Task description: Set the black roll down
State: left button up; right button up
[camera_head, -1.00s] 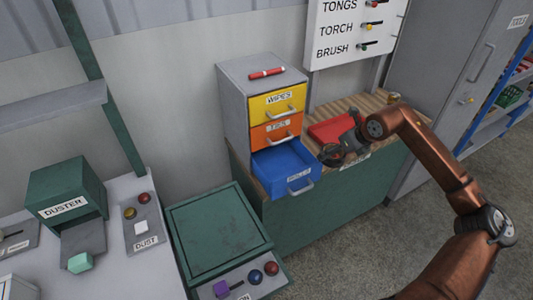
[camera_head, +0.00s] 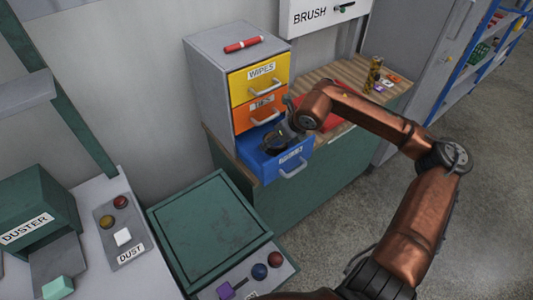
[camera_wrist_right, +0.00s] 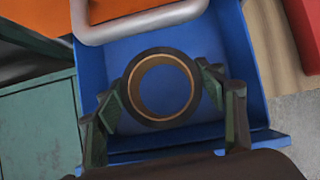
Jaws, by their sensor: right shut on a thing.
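My right gripper (camera_head: 283,135) is over the open blue drawer (camera_head: 262,164) at the bottom of the grey cabinet. It is shut on the black roll (camera_wrist_right: 131,90), with one finger on each side of the ring in the wrist view (camera_wrist_right: 164,86). The blue drawer floor shows through the roll's hole. In the head view the roll (camera_head: 275,145) is dark and partly hidden by the gripper. I cannot tell whether it touches the drawer floor. My left gripper is not in view.
Above are the shut orange drawer (camera_head: 263,113) and yellow drawer (camera_head: 258,83), whose handles stick out. A red marker (camera_head: 244,44) lies on the cabinet. A red tray (camera_head: 333,108) and small items, including a patterned cylinder (camera_head: 374,73), are on the wooden bench to the right.

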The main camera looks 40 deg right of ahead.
aim_at(276, 146)
jog(key=shift+w+a+f, duration=0.3)
jog(key=shift+a+f, duration=0.35)
jog(key=shift+f, duration=0.2)
jog(key=shift+a+f+b, duration=0.35)
jog(key=shift+b, duration=0.15)
notch_tip(276, 146, down, 3)
jog(key=shift+r+b, duration=0.2)
jog(key=shift+b, duration=0.1)
jog(key=shift+w+f, duration=0.1)
jog(key=shift+f, duration=0.15)
jog(key=o, duration=1)
jog(key=shift+c, duration=0.2)
jog(key=shift+o, duration=1.3)
jog(key=shift+r, duration=0.3)
jog(key=p+v, duration=0.2)
jog(key=v, duration=0.2)
jog(key=shift+s+r, duration=0.2)
jog(key=shift+r, duration=0.05)
jog(key=p+v, duration=0.2)
jog(key=v, duration=0.4)
jog(key=shift+p, duration=0.35)
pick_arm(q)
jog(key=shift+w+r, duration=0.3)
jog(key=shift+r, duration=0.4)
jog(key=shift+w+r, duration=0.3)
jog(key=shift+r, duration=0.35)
pick_arm(e)
jog(key=shift+s+r, duration=0.4)
